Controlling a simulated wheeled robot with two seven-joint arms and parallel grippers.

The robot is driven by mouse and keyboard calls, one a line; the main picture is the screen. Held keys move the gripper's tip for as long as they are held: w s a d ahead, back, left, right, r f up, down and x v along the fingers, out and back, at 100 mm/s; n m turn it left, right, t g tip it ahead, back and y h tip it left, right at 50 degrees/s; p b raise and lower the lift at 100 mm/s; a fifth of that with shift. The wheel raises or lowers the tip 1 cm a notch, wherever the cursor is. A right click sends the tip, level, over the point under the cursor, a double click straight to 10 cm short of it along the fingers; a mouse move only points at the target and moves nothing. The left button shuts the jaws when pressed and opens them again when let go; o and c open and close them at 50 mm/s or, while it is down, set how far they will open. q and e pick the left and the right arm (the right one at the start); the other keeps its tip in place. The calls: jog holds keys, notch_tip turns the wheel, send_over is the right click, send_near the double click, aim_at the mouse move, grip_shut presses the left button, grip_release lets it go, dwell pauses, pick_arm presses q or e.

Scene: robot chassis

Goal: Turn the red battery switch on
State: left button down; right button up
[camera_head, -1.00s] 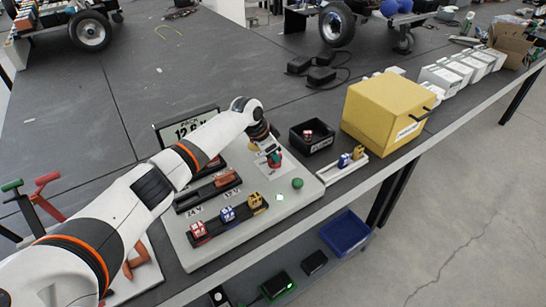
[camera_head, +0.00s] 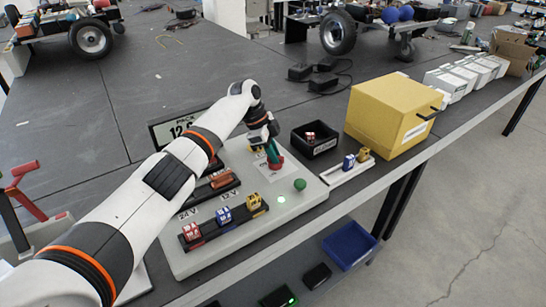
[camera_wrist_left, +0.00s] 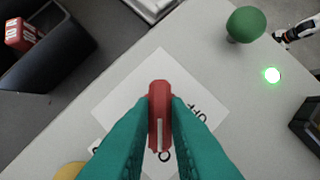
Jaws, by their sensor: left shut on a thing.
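The red battery switch (camera_head: 277,164) stands on a white label on the light grey board, near the board's back right. In the left wrist view its red handle (camera_wrist_left: 159,88) points up the picture, between the teal fingers. My left gripper (camera_head: 271,153) reaches down over it. Its fingertips (camera_wrist_left: 160,108) are shut on the handle's sides. Lettering on the white label (camera_wrist_left: 125,85) is partly hidden by the fingers, so I cannot read which position the handle points to. A green lamp (camera_head: 281,199) is lit on the board. My right gripper is not in view.
A green knob (camera_head: 300,184) stands near the lamp. A black bin (camera_head: 314,140) and a yellow box (camera_head: 393,116) are close on the right. Red, blue and yellow blocks sit in a dark rack (camera_head: 223,221) at the front. My left arm covers part of the display.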

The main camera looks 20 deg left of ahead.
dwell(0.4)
pick_arm(q)
jog(key=c, duration=1.4)
grip_release()
jog(key=shift+d, duration=0.1)
jog(key=shift+r, duration=0.1)
jog(key=v, duration=1.2)
jog(key=shift+w, duration=0.1)
